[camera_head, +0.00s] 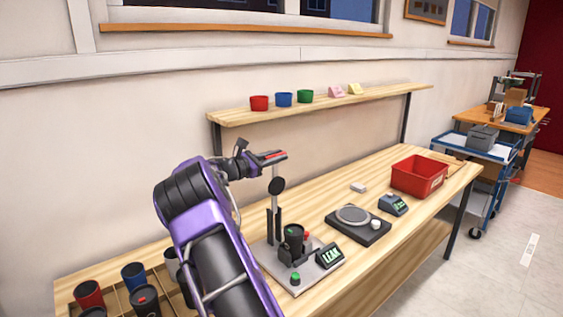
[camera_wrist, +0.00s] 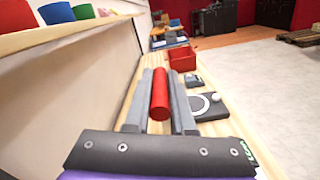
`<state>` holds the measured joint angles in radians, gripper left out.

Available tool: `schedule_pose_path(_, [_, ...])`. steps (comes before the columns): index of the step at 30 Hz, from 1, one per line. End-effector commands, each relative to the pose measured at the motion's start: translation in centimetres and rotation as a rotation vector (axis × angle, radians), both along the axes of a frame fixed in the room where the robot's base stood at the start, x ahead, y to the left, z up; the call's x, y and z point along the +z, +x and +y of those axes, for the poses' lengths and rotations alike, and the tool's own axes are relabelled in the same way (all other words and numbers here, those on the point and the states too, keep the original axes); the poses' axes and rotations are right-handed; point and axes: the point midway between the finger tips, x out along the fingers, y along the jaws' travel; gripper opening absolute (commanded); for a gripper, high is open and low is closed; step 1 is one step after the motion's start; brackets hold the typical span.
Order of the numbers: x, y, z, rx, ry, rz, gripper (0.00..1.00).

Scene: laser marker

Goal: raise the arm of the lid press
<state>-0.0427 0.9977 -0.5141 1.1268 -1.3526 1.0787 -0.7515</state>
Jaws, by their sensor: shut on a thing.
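The arm's red handle (camera_head: 274,156) is at the top, and the handle also fills the middle of the wrist view (camera_wrist: 160,93). My gripper (camera_head: 279,156) is shut on this handle, with a grey finger on each side. A black cup (camera_head: 293,238) sits in the press, below and clear of the disc.
A small display (camera_head: 330,255) reading LEAK and a green button (camera_head: 295,278) are on the press. A scale (camera_head: 356,222) and a red bin (camera_head: 419,176) stand to the right. A compartment tray (camera_head: 115,298) of cups is at lower left. A shelf (camera_head: 320,107) with cups hangs behind.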

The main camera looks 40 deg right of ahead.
Motion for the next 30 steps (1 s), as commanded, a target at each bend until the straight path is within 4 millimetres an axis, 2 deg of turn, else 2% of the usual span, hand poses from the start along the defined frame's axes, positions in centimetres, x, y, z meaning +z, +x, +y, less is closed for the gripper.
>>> schedule_pose_path(9, [-0.1,2.4,0.2,0.001,-0.009,0.124,0.0])
schedule_pose_path(26, [-0.2,2.8,0.2,-0.001,-0.012,0.153,0.0])
schedule_pose_path(27, [-0.2,2.8,0.2,-0.001,-0.012,0.153,0.26])
schedule_pose_path(30, [-0.1,2.8,0.2,-0.001,-0.013,0.152,0.44])
